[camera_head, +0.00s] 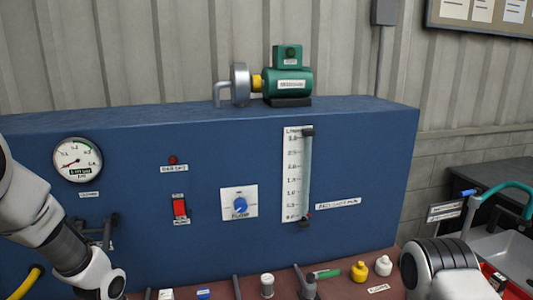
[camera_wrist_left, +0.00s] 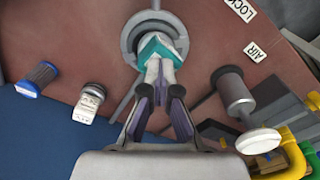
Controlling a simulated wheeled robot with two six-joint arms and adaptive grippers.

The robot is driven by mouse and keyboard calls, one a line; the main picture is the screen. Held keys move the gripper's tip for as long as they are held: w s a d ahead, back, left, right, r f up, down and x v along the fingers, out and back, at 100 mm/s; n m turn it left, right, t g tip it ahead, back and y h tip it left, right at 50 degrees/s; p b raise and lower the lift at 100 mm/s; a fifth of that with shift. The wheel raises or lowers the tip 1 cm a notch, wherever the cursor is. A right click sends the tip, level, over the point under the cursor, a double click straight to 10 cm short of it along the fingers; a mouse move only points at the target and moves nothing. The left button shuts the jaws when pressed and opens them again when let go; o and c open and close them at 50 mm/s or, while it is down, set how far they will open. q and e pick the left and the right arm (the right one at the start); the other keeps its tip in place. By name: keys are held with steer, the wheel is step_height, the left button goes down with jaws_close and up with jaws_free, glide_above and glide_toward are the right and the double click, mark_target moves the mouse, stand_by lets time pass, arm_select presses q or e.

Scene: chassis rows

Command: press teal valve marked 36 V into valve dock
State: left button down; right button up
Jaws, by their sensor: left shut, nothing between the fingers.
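The teal valve (camera_wrist_left: 177,45) sits in a round grey dock (camera_wrist_left: 131,35) on the reddish-brown panel in the left wrist view. My left gripper (camera_wrist_left: 160,70) is shut and empty. Its fingertips are right at the near side of the valve and seem to touch it; they hide part of it. I cannot read a marking on the valve or tell how deep it sits. In the head view my left arm comes in at the left, but its fingers are out of frame. My right arm shows at the lower right, its fingers not visible.
In the left wrist view, a blue-banded part (camera_wrist_left: 39,77) and a white-capped part (camera_wrist_left: 88,100) stand left of the dock, a grey post (camera_wrist_left: 235,92) right. Yellow pipes (camera_wrist_left: 295,150) are at lower right. The blue cabinet (camera_head: 130,220) backs the panel.

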arm_select(q)
steer(key=shift+s+d+f+g+b, duration=0.1)
steer(key=shift+s+f+b, duration=0.15)
steer(key=shift+f, duration=0.2)
steer(key=shift+s+a+f+g+b, duration=0.1)
steer(key=shift+s+f, duration=0.1)
steer(key=shift+f, duration=0.25)
steer(key=shift+s+d+f+g+b, duration=0.1)
steer(key=shift+s+f+b, duration=0.15)
steer(key=shift+f, duration=0.2)
steer(key=shift+r, duration=0.15)
steer(key=r+p, duration=0.1)
steer(key=p, duration=0.1)
steer(key=w+r+p, duration=0.1)
steer(key=r, duration=0.1)
steer(key=shift+a+r+p, duration=0.2)
steer(key=shift+p, duration=0.15)
steer(key=shift+a+r+p, duration=0.1)
steer(key=shift+r+p, duration=0.7)
steer(key=shift+r, duration=0.55)
steer(key=shift+w+f, duration=0.1)
steer(key=shift+w, duration=0.05)
